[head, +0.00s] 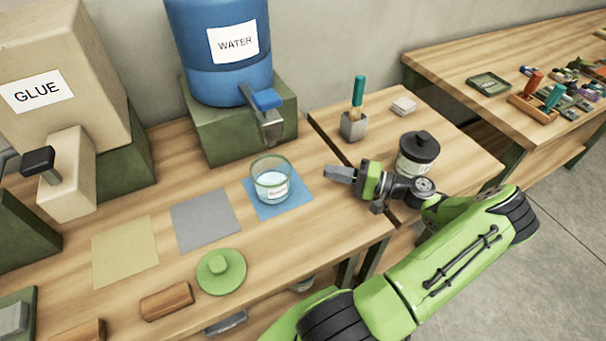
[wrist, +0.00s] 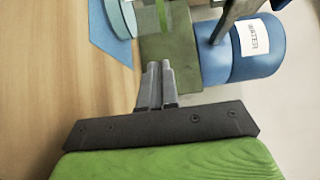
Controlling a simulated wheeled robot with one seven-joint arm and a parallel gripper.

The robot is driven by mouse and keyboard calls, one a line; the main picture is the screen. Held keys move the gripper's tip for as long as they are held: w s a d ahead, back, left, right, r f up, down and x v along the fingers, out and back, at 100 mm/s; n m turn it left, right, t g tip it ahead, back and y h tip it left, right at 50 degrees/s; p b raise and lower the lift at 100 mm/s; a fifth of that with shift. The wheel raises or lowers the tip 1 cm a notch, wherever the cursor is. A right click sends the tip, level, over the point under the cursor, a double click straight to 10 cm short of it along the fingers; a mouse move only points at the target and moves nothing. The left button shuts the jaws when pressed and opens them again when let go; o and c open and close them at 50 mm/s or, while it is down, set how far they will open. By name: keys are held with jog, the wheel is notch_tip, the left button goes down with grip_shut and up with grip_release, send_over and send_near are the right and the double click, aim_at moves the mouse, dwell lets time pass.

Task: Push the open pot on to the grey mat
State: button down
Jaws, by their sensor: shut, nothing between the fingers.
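The open pot (head: 271,181) is a clear glass jar with pale blue liquid and a small label. It stands upright on a blue mat (head: 292,211) below the water tap. The grey mat (head: 205,220) lies flat and empty to the left of the blue mat. My gripper (head: 328,172) is shut and empty, to the right of the pot and apart from it, pointing left. In the wrist view my shut fingers (wrist: 156,68) show in the middle, and part of the pot (wrist: 122,18) and the blue mat (wrist: 101,38) show at the top.
A blue water tank (head: 220,75) on a green block has its tap (head: 268,115) above the pot's far side. A yellow mat (head: 125,250), a green lid (head: 221,271) and a wooden block (head: 167,301) lie left and in front. A dark lidded jar (head: 417,155) stands behind my gripper.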

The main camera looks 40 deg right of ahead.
jog(key=x, duration=0.4)
jog(key=shift+w+a+b, duration=0.1)
jog(key=shift+w+a, duration=0.15)
jog(key=shift+a, duration=0.45)
jog(key=shift+w+a+b, duration=0.1)
jog(key=shift+w+a, duration=0.15)
jog(key=shift+a, duration=0.4)
jog(key=shift+w+a+b, duration=0.1)
jog(key=shift+w+a, duration=0.15)
jog(key=shift+a, duration=0.45)
